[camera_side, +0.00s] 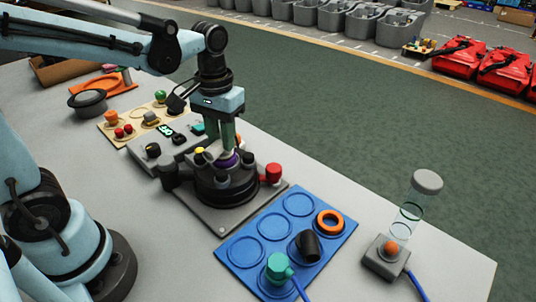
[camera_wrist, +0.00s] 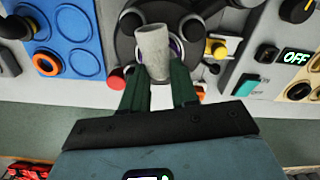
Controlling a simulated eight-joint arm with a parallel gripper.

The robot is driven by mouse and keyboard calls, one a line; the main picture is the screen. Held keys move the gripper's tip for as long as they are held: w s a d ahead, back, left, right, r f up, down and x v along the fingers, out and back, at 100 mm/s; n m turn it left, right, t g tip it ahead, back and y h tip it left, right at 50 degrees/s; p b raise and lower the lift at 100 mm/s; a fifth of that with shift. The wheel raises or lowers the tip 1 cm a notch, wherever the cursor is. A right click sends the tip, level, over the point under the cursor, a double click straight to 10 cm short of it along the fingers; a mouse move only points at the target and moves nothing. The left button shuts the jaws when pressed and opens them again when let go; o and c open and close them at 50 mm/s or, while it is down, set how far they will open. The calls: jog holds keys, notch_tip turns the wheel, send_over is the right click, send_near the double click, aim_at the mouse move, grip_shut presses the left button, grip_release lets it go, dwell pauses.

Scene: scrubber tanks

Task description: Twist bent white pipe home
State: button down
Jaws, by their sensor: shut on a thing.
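The bent white pipe (camera_wrist: 153,45) is upright in the wrist view, between the green fingers of my gripper (camera_wrist: 158,74). My gripper (camera_side: 229,148) is shut on it, over the centre of the round black fixture (camera_side: 228,190). The same fixture shows behind the pipe in the wrist view (camera_wrist: 129,42). A purple ring (camera_side: 229,161) sits at the fixture's centre under the fingers. In the side view the fingers hide most of the pipe. Its lower end is hidden, and I cannot tell how deep it sits.
Red (camera_side: 272,173), black and yellow knobs stand around the fixture. A blue tray (camera_side: 236,250) in front holds an orange ring (camera_side: 329,222), a black elbow (camera_side: 307,245) and a teal fitting (camera_side: 278,268).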

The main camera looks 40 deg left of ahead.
jog(key=shift+m, duration=0.4)
jog(key=shift+f, duration=0.25)
dwell(0.3)
grip_release()
dwell(0.5)
jog(key=shift+r, duration=0.15)
jog(key=shift+r, duration=3.4)
